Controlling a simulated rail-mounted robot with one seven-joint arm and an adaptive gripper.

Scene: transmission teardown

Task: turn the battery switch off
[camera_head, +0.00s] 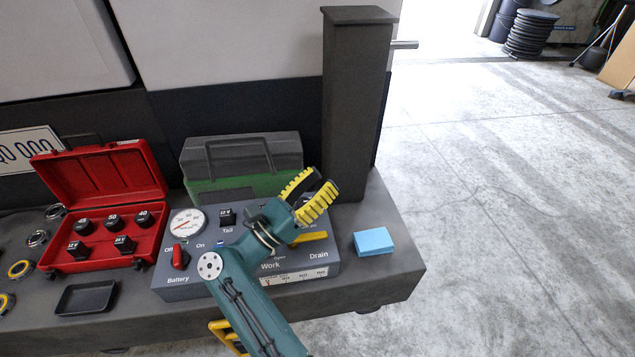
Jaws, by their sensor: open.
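The battery switch (180,258) is a red knob at the left end of the grey control panel (215,288), above the word "Battery". "Off" is printed to its upper left and "On" to its upper right. The knob stands roughly upright, leaning slightly toward the "Off" side; its exact setting is hard to tell. My gripper (324,181) has yellow-and-black fingers. It is open and empty, above the right part of the panel, well to the right of the switch, pointing up and right. My teal arm hides the middle of the panel.
A gauge (187,223) and a black "Tail" switch (227,217) sit near the battery switch. A yellow lever (309,237) is by "Drain". An open red socket case (105,205), black tray (86,298), green-grey toolbox (240,165), dark post (355,110) and blue block (373,241) surround the panel.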

